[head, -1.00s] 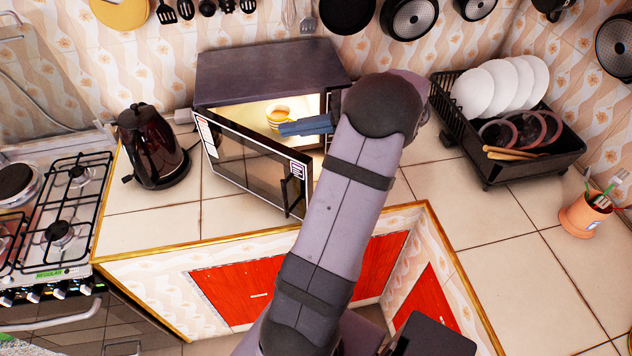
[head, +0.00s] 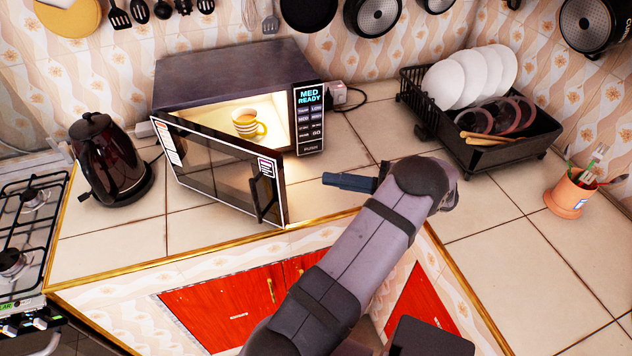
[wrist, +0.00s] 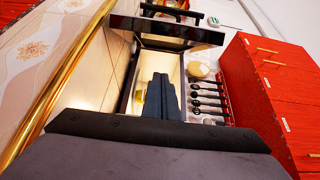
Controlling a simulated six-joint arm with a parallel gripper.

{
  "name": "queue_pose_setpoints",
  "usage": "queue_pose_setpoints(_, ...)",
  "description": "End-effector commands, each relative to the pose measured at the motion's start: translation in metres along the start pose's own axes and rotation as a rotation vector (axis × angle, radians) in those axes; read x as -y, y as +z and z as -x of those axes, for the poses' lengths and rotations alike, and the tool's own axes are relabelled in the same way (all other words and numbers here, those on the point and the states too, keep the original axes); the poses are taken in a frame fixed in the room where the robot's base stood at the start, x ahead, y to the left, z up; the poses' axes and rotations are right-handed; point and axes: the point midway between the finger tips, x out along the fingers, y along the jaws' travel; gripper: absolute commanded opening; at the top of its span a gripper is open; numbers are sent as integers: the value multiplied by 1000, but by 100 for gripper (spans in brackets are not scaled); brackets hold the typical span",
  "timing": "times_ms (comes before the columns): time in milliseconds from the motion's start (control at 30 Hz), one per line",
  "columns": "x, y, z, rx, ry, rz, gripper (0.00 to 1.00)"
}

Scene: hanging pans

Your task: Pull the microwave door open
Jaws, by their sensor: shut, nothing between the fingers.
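The dark microwave (head: 225,72) stands on the tiled counter. Its lit inside is in view, with a yellow-striped mug (head: 248,124) in it. Its glass door (head: 215,170) stands part open, swung out from the left side, with a dark handle (head: 266,205) near its free edge. My gripper (head: 326,181) is shut and empty. It is to the right of the door's free edge, apart from it, and in front of the control panel (head: 308,118). In the wrist view my shut fingers (wrist: 163,95) show against the lit inside.
A kettle (head: 108,160) stands left of the microwave, close to the door's hinge side. A black dish rack (head: 510,150) with plates stands at the right, and an orange utensil pot (head: 570,197) further right. The counter (head: 350,225) around my gripper and before the door is clear.

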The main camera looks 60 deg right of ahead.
Motion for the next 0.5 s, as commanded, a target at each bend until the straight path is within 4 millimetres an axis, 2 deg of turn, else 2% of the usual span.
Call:
queue_pose_setpoints(167,4,1,-21,4,0,-3,0)
queue_pose_setpoints(500,5,1,-83,4,0,-4,0)
